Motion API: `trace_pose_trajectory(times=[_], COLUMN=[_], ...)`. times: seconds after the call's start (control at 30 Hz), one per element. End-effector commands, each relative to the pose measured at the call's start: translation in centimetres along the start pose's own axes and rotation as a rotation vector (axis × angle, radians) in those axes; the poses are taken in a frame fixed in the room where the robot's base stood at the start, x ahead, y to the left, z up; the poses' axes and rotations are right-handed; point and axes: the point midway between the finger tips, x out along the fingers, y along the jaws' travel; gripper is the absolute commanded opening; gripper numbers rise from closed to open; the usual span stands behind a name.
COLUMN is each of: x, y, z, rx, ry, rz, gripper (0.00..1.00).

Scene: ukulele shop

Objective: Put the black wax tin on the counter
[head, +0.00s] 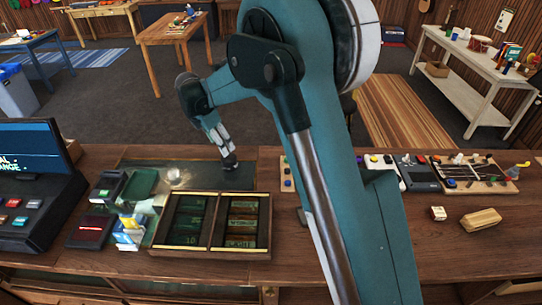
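My gripper (229,160) reaches down over the back part of the wooden counter (450,250), at a dark glassy panel (185,174) set in its top. Its pale fingers end in dark tips close to the panel. I cannot tell whether the fingers are open or shut, or whether the dark shape at the tips is only finger pads or also a tin. I cannot make out the black wax tin with certainty. My teal arm hides the middle right of the counter.
A two-part framed case (212,249) stands in front of the gripper. To its left are small boxes (130,229), a dark red box (91,231), a green tray (141,184) and a register (40,190). Boards with small parts (473,172) and a wooden block (481,220) lie at right.

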Motion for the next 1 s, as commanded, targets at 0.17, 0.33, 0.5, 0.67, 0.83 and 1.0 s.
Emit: trace_pose_trajectory(times=[0.17,0.33,0.5,0.67,0.83,1.0], x=[0.0,-0.6,-2.1,-4.2,-6.5,-8.6], y=[-0.1,-0.7,-2.6,-5.4,-8.9,-12.6], z=[0.1,0.7,2.2,4.2,6.4,8.2], rx=[0.002,0.028,0.102,0.212,0.348,0.484], ry=[0.000,0.001,0.006,0.014,0.024,0.036], rz=[0.000,0.005,0.018,0.039,0.063,0.087], gripper=[0.57,0.57,0.57,0.57,0.57,0.57])
